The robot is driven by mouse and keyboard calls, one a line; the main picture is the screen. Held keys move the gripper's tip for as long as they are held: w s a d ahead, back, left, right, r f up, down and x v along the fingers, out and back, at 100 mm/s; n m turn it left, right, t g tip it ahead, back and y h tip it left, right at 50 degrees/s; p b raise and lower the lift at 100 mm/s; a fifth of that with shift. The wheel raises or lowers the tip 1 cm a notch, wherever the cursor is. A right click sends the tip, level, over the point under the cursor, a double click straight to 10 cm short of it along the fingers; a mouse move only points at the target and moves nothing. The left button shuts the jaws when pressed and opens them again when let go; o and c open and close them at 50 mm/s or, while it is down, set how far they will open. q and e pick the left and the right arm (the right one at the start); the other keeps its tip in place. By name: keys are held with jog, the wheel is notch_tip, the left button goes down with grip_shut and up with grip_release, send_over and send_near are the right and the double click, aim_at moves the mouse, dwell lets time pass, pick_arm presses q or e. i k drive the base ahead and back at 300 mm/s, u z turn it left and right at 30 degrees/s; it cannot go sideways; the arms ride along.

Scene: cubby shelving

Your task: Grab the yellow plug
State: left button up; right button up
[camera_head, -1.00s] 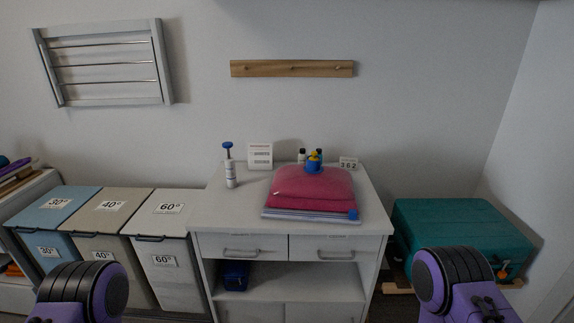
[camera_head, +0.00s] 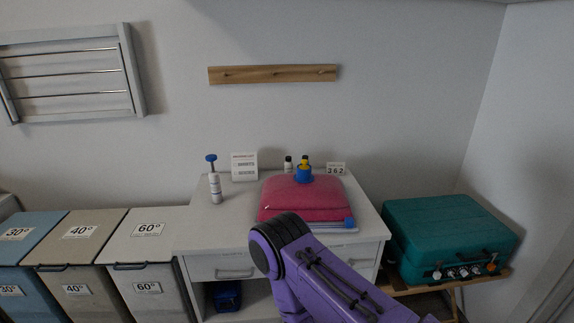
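A small yellow piece (camera_head: 305,162), which may be the yellow plug, shows at the top of a small blue object (camera_head: 304,175). The blue object sits on the pink folded stack (camera_head: 302,198) on top of the white cabinet. Whether the yellow piece is set in the blue object or stands just behind it, I cannot tell. My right arm, purple with a black joint, reaches in from the bottom right in front of the cabinet. Neither gripper's fingers are in view.
A white pump bottle (camera_head: 215,184) with a blue top and a sign (camera_head: 244,167) stand left of the stack; a small bottle (camera_head: 288,165) and a number card (camera_head: 336,169) stand behind it. A teal case (camera_head: 450,233) is at right, lidded bins (camera_head: 146,230) at left.

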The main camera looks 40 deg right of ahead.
aim_at(304, 166)
jog(key=i, duration=0.85)
jog(key=z, duration=2.3)
